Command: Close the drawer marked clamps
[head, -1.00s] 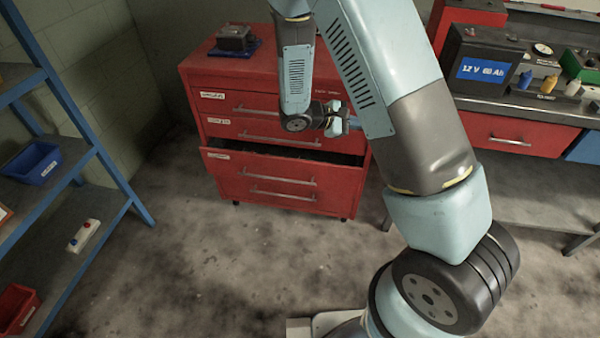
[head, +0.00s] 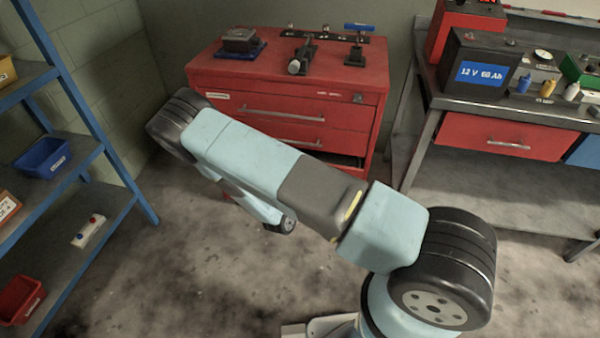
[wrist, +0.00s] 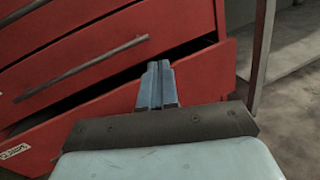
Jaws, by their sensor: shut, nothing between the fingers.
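The red drawer cabinet (head: 300,90) stands at the back in the head view, its lower part hidden by my arm. In the wrist view a drawer (wrist: 80,125) stands partly pulled out, with a dark gap along its top edge. It has a white label (wrist: 15,150) at the left, too small to read surely. The drawer above it (wrist: 75,70) has a long bar handle and looks shut. My gripper (wrist: 158,82) is shut and empty, its fingertips at the open drawer's upper edge; whether they touch it I cannot tell. In the head view my gripper is hidden behind my arm.
A blue shelf rack (head: 75,140) with bins stands at the left. A workbench (head: 500,110) with a 12 V battery (head: 480,70) stands at the right. Tools lie on the cabinet top (head: 330,72). The concrete floor (head: 190,270) between is clear.

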